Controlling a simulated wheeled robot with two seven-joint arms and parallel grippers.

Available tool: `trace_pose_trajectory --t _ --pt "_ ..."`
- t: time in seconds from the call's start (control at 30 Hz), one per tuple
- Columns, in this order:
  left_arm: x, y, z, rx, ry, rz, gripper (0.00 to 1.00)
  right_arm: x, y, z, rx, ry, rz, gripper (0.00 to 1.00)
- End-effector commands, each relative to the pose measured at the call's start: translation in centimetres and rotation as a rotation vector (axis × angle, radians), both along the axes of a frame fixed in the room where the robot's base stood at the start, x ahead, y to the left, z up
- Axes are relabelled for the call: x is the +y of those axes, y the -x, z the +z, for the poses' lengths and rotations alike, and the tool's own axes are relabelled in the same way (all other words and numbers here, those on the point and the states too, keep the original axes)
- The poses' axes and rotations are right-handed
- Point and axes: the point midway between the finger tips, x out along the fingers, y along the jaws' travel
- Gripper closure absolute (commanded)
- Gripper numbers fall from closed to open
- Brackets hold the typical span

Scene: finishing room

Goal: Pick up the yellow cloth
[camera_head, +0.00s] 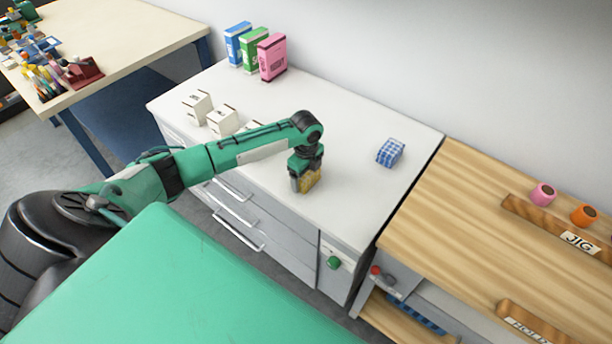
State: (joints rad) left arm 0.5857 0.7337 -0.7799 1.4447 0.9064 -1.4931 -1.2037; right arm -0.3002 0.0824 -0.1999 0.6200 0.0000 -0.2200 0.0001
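The yellow cloth (311,181) is a small block-like bundle on the white cabinet top, near its front edge. My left gripper (306,178) points down right at the cloth, with its fingers around it and covering part of it. I cannot tell whether the fingers press on the cloth or stand slightly apart from it, or whether the cloth is clear of the surface. My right gripper is not in view.
A blue checked cloth (390,152) lies to the right on the white cabinet top (345,140). Small white boxes (197,106) stand at left, partly behind my arm. Blue, green and pink boxes (272,57) stand at the back. A wooden bench (470,220) adjoins at right.

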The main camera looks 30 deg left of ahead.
Motion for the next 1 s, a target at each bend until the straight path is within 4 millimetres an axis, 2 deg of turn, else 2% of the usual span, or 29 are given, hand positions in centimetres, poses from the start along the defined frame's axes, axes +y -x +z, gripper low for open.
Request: trace_pose_trajectory --t 0.03,0.07,0.1,0.37,0.57,0.77,1.0 --pt "0.0 0.0 0.0 0.000 0.000 0.000 0.35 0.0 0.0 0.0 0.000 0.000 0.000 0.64" --pt "0.0 0.0 0.0 0.000 0.000 0.000 0.41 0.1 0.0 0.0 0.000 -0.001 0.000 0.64" --pt "0.0 0.0 0.0 0.000 0.000 0.000 0.42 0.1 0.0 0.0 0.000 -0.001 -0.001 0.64" --pt "0.0 0.0 0.2 0.000 0.000 0.000 0.42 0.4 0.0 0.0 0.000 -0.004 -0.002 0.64" --pt "0.0 -0.1 1.6 -0.003 0.000 0.000 0.42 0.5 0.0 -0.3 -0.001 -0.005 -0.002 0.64" --pt "0.1 -0.1 5.7 -0.005 -0.001 -0.001 0.42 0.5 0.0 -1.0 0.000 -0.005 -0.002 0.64" --pt "0.0 -0.1 12.8 -0.006 0.000 0.000 0.42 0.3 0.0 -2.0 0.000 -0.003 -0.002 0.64"
